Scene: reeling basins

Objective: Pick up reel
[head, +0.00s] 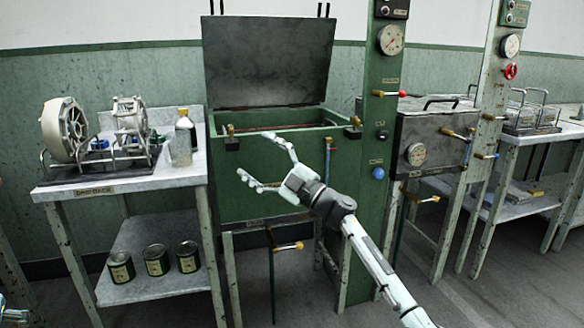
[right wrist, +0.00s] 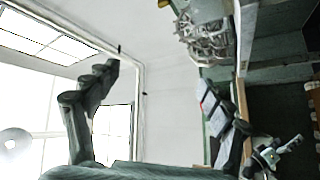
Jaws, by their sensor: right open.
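A large cream reel (head: 64,130) stands on edge at the left of the rack on the left bench. A smaller pale reel (head: 129,115) stands beside it in a dark metal rack (head: 115,158). In the right wrist view a pale spoked reel (right wrist: 205,38) shows at the top; I cannot tell which one. My right gripper (head: 264,160) is open and empty, in front of the green basin and right of the reels, apart from them. A small piece of what seems my left gripper (head: 12,314) shows at the lower left edge; its jaws are unclear.
The green basin (head: 262,185) has its dark lid (head: 268,62) raised. A bottle (head: 184,132) and a clear beaker (head: 181,152) stand at the bench's right end. Several tins, including one (head: 156,260), sit on the lower shelf. A green post (head: 376,150) with valves rises at the right.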

